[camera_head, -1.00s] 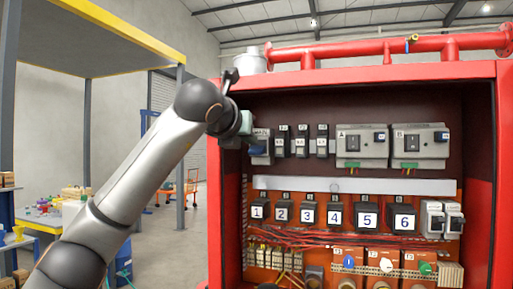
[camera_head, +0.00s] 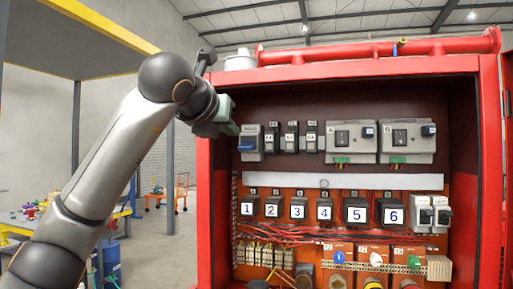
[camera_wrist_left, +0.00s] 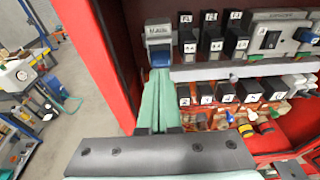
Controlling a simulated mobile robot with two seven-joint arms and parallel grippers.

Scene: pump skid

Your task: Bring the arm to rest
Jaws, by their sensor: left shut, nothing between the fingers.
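My left gripper (camera_head: 229,129) is at the left side of the red cabinet's opening, at the height of the top row of devices. In the left wrist view its green fingers (camera_wrist_left: 158,128) lie together, shut and empty. Their tips point towards the main switch (camera_wrist_left: 158,42), a grey device with a blue part at the left end of the top row. The same switch (camera_head: 250,142) shows just right of the gripper in the head view. My left arm comes up from the lower left. My right gripper is not in view.
The red cabinet frame (camera_head: 209,215) stands close beside the gripper. Inside are small breakers (camera_head: 292,137), a row of numbered black blocks (camera_head: 298,209) and red wires. A red pipe (camera_head: 375,48) runs along the top.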

